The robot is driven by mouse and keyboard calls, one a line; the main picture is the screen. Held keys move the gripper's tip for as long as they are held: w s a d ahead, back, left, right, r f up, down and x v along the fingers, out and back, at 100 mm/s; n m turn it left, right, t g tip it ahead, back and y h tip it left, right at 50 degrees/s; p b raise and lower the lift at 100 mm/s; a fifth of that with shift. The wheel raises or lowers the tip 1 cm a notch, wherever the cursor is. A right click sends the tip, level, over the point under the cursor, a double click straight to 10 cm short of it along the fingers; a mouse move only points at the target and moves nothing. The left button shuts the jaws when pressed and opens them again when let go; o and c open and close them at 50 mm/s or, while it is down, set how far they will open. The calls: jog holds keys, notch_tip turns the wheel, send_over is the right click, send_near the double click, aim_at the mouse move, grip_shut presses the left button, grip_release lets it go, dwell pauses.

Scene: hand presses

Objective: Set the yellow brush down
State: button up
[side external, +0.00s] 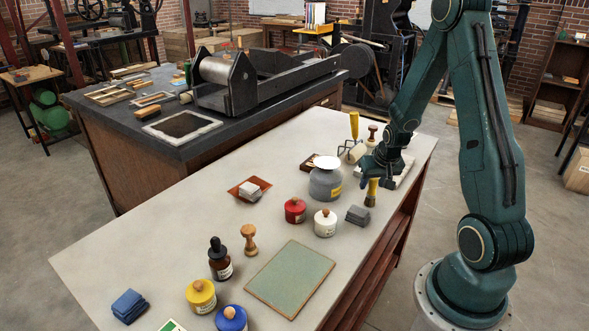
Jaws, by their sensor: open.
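The yellow brush (371,193) is upright near the right edge of the pale table (160,252), just behind a grey block. Its lower end appears to be at the table top, though a small gap cannot be ruled out. My gripper (374,174) is open, with its dark fingers right at the brush's upper end. The fingers partly hide that end, and I cannot tell whether they touch it.
Close by are a grey jar (325,183), a red pot (295,211), a white pot (325,223) and the grey block (358,214). A yellow-handled tool (354,125) is behind. A green mat (290,278) lies in front.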

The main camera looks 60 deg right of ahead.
jog(key=v, duration=1.2)
dwell(0.4)
jog(key=shift+r, duration=0.1)
dwell(0.4)
jog(key=a+r+n+t+y, duration=0.1)
jog(key=a+r+n, duration=0.1)
jog(key=a+r, duration=0.4)
jog(key=a+r+n+t, duration=0.1)
jog(key=a+r+n, duration=0.25)
jog(key=a, duration=0.45)
jog(key=s+a+r+n+y, duration=0.2)
jog(key=s+a+r, duration=0.3)
jog(key=s+a, duration=0.3)
jog(key=a+n, duration=0.1)
jog(key=a, duration=0.1)
jog(key=shift+s+a, duration=0.2)
jog(key=shift+a, duration=0.15)
